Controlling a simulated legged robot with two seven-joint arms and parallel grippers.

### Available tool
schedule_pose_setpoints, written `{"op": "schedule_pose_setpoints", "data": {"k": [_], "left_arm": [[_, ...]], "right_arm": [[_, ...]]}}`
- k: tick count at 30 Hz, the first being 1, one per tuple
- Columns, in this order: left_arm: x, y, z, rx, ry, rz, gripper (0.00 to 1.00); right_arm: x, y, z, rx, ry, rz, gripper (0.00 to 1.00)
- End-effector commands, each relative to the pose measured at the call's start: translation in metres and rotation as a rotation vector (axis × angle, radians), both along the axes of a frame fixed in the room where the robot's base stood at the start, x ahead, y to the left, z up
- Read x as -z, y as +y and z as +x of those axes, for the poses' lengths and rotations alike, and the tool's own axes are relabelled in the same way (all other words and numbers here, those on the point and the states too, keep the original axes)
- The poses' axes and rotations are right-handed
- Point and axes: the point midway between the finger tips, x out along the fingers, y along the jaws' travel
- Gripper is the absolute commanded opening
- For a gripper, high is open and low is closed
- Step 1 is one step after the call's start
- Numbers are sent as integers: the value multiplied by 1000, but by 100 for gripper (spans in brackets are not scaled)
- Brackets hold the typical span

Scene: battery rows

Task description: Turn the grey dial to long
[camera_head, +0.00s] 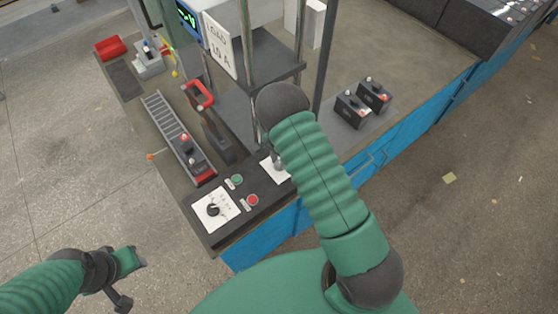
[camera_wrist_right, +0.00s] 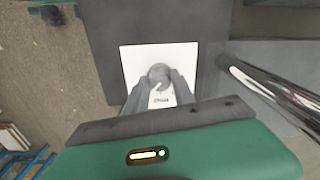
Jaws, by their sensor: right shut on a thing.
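The grey dial (camera_wrist_right: 159,76) is a round knob on a white square plate (camera_wrist_right: 131,62), seen in the right wrist view. In the head view the plate (camera_head: 268,174) shows only in part, beside my right arm. My right gripper (camera_wrist_right: 160,82) is shut on the dial, with one finger on each side. A small dark word shows on the plate between the fingers, too small to read surely. Most of the right gripper is hidden behind my arm in the head view. My left gripper (camera_head: 132,280) is at the lower left, away from the panel; its finger opening is unclear.
On the same dark panel are a black dial (camera_head: 212,209) on a white plate, a green button (camera_head: 237,180) and a red button (camera_head: 252,200). A metal post (camera_wrist_right: 270,85) stands close right of the gripper. Two batteries (camera_head: 352,109) (camera_head: 374,96) stand on the bench.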

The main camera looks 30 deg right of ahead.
Motion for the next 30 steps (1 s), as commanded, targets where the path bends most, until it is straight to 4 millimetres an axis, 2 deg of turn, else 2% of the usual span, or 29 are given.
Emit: {"op": "schedule_pose_setpoints", "data": {"k": [5,6,10,19,22,26,30], "left_arm": [[0,0,0,0,0,0,36],[0,0,0,0,0,0,36],[0,0,0,0,0,0,36],[0,0,0,0,0,0,36],[1,0,0,0,0,0,36],[4,0,0,0,0,0,36],[7,0,0,0,0,0,36]], "right_arm": [[0,0,2,1,-5,0,0],[0,0,2,1,-5,0,34],[0,0,1,0,-3,0,51],[-1,0,0,-1,-2,1,52],[-9,0,1,-2,-4,0,52],[-35,0,2,-2,-7,0,52],[-77,0,3,-3,-8,-1,52]]}}
